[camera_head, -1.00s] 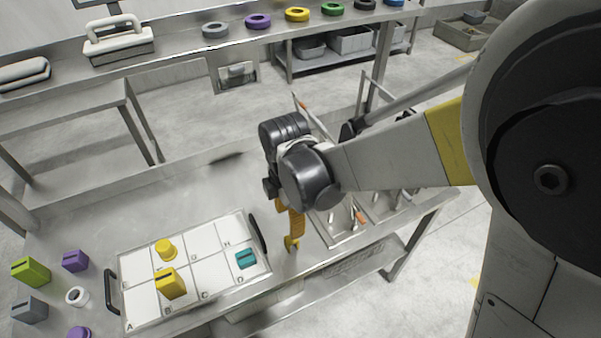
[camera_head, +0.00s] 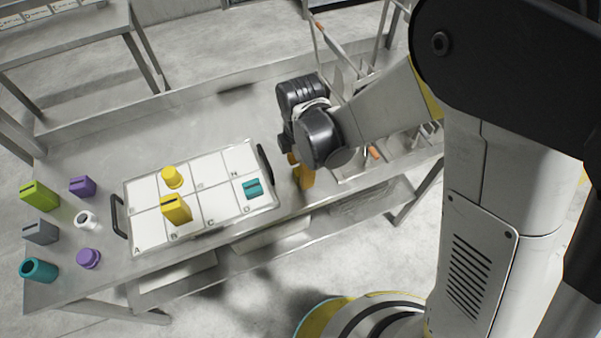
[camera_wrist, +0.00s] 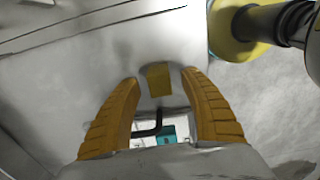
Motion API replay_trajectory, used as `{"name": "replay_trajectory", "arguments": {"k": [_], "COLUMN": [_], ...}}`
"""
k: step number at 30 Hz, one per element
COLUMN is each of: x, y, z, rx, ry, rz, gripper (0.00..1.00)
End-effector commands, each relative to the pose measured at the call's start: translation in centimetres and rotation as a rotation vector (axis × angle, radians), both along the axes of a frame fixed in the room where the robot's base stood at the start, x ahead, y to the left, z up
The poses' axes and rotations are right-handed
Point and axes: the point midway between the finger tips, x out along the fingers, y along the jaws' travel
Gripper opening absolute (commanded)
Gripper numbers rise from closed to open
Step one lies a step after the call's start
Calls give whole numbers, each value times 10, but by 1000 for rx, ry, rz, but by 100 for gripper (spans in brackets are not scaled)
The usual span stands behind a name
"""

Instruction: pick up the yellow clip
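The yellow clip (camera_head: 176,209) is a small block with a dark slot on top. It stands on the white, lettered tray (camera_head: 152,230), in the cell by the letter B. My gripper (camera_head: 303,176) is to the right of the tray, beyond its right handle, apart from the clip and low over the table's front right part. In the wrist view my gripper's two orange-yellow fingers (camera_wrist: 160,82) stand apart with a gap between them. A flat yellow patch (camera_wrist: 158,78) shows in that gap; I cannot tell what it is.
A yellow round knob (camera_head: 172,177) stands just behind the clip. A teal clip (camera_head: 253,188) is on the tray's right side. Green (camera_head: 38,194), grey (camera_head: 40,231) and purple (camera_head: 82,186) blocks stand left of the tray. A black tray handle (camera_head: 264,162) lies between gripper and tray.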

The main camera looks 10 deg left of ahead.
Motion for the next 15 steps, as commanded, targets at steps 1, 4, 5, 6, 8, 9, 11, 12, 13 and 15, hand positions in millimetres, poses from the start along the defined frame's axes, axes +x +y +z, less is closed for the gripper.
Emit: {"name": "replay_trajectory", "arguments": {"k": [1, 4, 5, 6, 8, 9, 11, 12, 13, 15], "x": [0, 0, 0, 0, 0, 0, 0, 0, 0, 0], "y": [0, 0, 0, 0, 0, 0, 0, 0, 0, 0], "z": [0, 0, 0, 0, 0, 0, 0, 0, 0, 2], "rx": [0, 0, 0, 0, 0, 0, 0, 0, 0, 0], "ry": [0, 0, 0, 0, 0, 0, 0, 0, 0, 0], "rz": [0, 0, 0, 0, 0, 0, 0, 0, 0, 0], "gripper": [39, 8, 5, 5, 5, 5, 5, 5, 5, 5]}}
